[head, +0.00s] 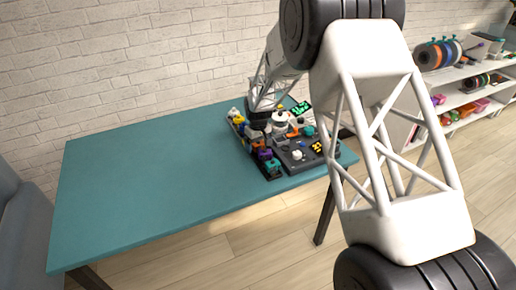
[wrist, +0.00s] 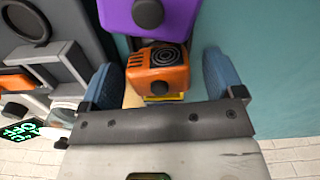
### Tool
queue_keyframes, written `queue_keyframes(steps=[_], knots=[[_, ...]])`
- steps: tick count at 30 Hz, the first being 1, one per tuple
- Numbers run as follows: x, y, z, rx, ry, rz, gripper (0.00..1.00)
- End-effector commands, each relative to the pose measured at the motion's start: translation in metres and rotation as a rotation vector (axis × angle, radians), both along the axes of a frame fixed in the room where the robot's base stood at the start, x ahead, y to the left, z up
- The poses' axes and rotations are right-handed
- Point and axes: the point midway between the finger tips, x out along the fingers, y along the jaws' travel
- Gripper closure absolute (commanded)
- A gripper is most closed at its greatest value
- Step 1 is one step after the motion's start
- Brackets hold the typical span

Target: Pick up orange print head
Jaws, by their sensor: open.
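The orange print head (wrist: 158,72) is a boxy piece with a dark spiral disc on top and a dark round knob on its near face. In the wrist view it sits between the two blue fingertips of my gripper (wrist: 160,82). The fingers are open, one to each side, with a visible gap on both sides of it. A bit of yellow shows just below it.
A purple print head (wrist: 165,14) stands right beside the orange one. A teal one (head: 273,166) is at the rack's near end. A dark printer base (head: 300,160) with lit displays and grey parts (wrist: 58,70) lies alongside. The teal table (head: 150,180) is clear leftward.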

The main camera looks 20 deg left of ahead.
Motion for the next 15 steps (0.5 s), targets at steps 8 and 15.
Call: queue_keyframes(steps=[8,15], knots=[[0.0,0.0,0.0002,0.0,0.0,0.0,0.13],[0.0,0.0,0.0003,0.0,0.0,0.0,0.46]])
